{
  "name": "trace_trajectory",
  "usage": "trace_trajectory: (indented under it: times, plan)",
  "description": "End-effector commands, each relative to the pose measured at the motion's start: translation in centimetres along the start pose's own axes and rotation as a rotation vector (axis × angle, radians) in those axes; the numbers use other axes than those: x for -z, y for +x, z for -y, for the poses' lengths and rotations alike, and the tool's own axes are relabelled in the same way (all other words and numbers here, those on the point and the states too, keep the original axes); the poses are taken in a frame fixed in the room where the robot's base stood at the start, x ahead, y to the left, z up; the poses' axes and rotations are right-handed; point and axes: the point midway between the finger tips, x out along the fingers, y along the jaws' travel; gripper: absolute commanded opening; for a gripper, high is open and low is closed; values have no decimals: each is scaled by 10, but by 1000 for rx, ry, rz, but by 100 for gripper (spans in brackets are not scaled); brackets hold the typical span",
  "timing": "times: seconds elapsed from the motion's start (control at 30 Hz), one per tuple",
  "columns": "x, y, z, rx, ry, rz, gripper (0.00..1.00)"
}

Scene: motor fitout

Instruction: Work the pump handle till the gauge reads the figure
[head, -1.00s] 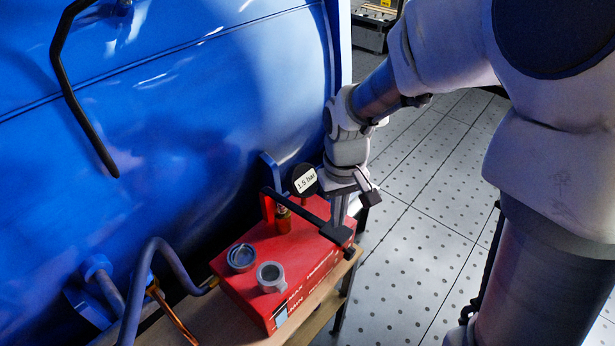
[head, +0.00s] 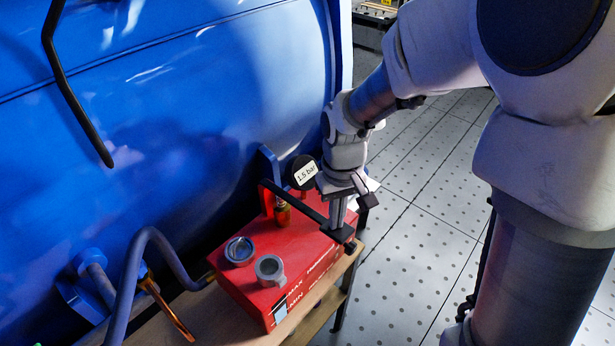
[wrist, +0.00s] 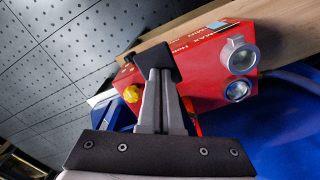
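The pump is a red box (head: 245,285) with a long black handle (head: 300,208) sloping down across its top towards the right edge. A round black gauge (head: 302,165) stands behind the handle, and its white label reads 1.5 bar. A brass-coloured cylinder (head: 282,212) stands beside the handle. My gripper (head: 338,226) points down at the handle's outer end, with its fingers close together on the bar. In the wrist view my gripper (wrist: 158,78) has its fingertips against the black bar. The red box (wrist: 205,85) lies beyond, and the gauge face cannot be read there.
Two grey round fittings (head: 270,269) (head: 240,250) sit on the box's left part. The box rests on a wooden bench (head: 345,270). A large blue machine body (head: 180,120) fills the left, with bent pipes (head: 135,275) in front.

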Motion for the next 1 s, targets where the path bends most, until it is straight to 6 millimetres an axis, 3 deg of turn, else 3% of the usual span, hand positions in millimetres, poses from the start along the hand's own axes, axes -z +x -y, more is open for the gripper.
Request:
trace_trajectory:
  times: [0.03,0.37,0.57,1.0]
  plan:
    - [1,10,1,0,-1,-1,0]
    - [5,47,3,0,-2,-3,0]
    - [5,30,2,0,-1,-5,0]
    - [-2,-32,-1,1,-1,-2,0]
